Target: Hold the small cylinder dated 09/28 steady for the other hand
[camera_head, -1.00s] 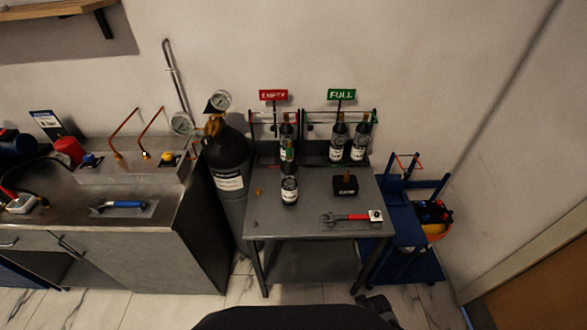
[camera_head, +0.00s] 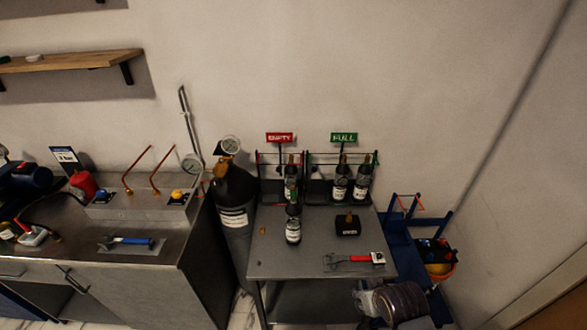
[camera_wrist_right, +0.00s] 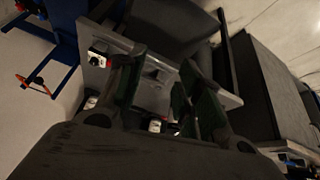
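Several small dark cylinders with white labels show in the head view; their dates are too small to read, so I cannot tell which is dated 09/28. One cylinder (camera_head: 293,229) stands upright on the grey table. Another (camera_head: 290,184) stands in the rack under the red EMPTY sign. Two more, a left one (camera_head: 341,184) and a right one (camera_head: 363,182), stand under the green FULL sign. My right gripper (camera_head: 366,300) is low by the table's front right corner, apart from the cylinders. Its fingers are open and empty in the right wrist view (camera_wrist_right: 162,66). My left gripper is not in view.
On the table (camera_head: 275,264) are a black block (camera_head: 347,226) and a red-handled wrench (camera_head: 350,259) with a tag. A large black cylinder (camera_head: 234,198) stands left of the table, beside a workbench (camera_head: 140,290). A blue cart (camera_head: 398,228) stands right.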

